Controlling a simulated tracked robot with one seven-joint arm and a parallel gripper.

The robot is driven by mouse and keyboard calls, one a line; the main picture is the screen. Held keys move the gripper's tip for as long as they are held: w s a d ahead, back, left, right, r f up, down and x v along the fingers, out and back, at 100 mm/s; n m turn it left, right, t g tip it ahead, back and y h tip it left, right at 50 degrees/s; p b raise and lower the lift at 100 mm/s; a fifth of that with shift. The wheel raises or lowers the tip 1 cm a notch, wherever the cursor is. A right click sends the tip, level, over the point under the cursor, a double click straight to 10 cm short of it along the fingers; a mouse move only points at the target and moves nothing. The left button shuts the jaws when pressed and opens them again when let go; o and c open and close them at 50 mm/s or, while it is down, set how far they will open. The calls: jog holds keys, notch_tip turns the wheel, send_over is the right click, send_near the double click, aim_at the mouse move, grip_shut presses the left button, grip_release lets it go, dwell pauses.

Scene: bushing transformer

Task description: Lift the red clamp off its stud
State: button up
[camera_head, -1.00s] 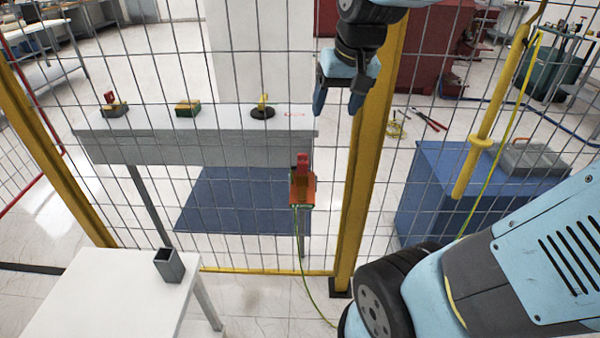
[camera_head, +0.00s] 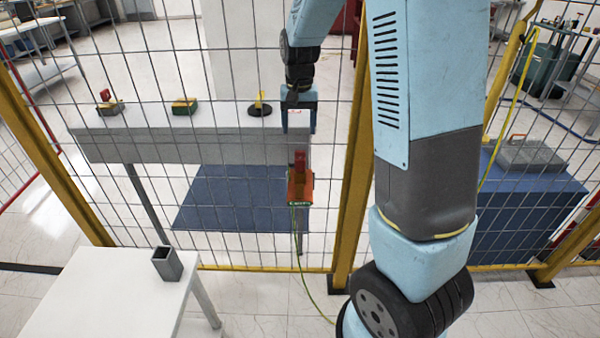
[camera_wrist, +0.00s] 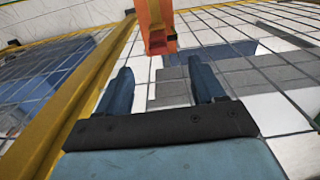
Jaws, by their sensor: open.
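The red clamp (camera_head: 300,161) stands upright at the top of an orange piece (camera_head: 300,187) at the mesh fence, with a green-yellow cable hanging below. In the wrist view the orange piece (camera_wrist: 155,14) shows at the top centre, beyond the fingertips, with a darker red-orange part at its lower end. The stud cannot be made out. My gripper (camera_head: 298,127) is a short way above the clamp in the head view, apart from it. In the wrist view my gripper (camera_wrist: 163,78) has its two blue fingers spread, with nothing between them.
A yellow fence post (camera_head: 347,215) stands just right of the clamp, and the wire mesh surrounds it. A grey bench (camera_head: 200,148) with several small devices is behind. A white table (camera_head: 105,295) with a grey square tube (camera_head: 167,264) stands at front left.

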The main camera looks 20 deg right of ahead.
aim_at(299, 152)
jog(key=shift+w+a+f, duration=0.1)
jog(key=shift+w+f, duration=0.15)
jog(key=shift+f, duration=0.35)
notch_tip(299, 152, down, 8)
jog(key=shift+f, duration=0.15)
jog(key=shift+d+f, duration=0.2)
jog(key=shift+f, duration=1.1)
jog(key=shift+d+f, duration=0.15)
jog(key=shift+f, duration=1.15)
jog(key=c, duration=1.1)
jog(key=shift+r, duration=0.1)
notch_tip(299, 152, up, 17)
